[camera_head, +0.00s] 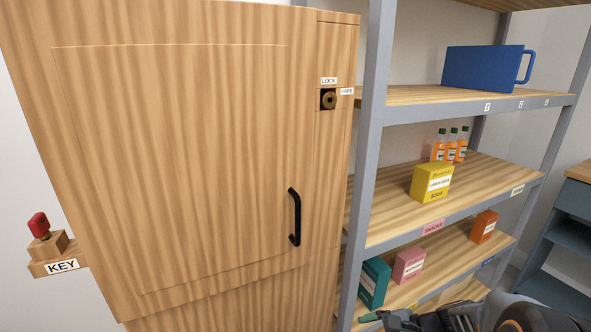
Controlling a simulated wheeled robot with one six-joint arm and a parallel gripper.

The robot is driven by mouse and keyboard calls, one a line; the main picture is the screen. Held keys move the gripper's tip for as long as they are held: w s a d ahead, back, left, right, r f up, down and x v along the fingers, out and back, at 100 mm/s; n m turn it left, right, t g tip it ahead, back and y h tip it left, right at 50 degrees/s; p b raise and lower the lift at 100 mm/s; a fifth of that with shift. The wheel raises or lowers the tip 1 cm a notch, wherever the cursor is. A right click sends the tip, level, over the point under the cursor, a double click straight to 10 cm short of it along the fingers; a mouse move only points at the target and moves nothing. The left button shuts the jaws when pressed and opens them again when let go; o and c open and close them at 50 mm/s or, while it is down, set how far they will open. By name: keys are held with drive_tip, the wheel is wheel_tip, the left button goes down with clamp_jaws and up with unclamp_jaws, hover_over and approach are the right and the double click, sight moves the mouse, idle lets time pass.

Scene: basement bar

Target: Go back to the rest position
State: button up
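My gripper (398,319) shows only in part at the bottom edge, right of centre, in front of the lower shelves. My dark arm runs from it toward the bottom right corner. The fingers are too small and cut off to tell whether they are open or shut, and I cannot see anything clearly held.
A closed wooden cabinet (190,150) with a black handle (294,217) and a lock (328,99) fills the left. A red-topped key (38,226) sits on a holder. The grey shelf rack (372,150) carries boxes, several bottles and a blue container (480,68).

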drive_tip(key=s+r+n+t+h+p, duration=0.1)
drive_tip(key=s+r+n+h+p, duration=0.2)
drive_tip(key=r+n+h+p, duration=0.7)
wheel_tip(320, 180, up, 13)
drive_tip(key=n+p, duration=0.3)
drive_tip(key=n, duration=0.1)
drive_tip(key=shift+a+f+n, duration=0.15)
drive_tip(key=shift+f+n, duration=0.05)
drive_tip(key=shift+n, duration=0.1)
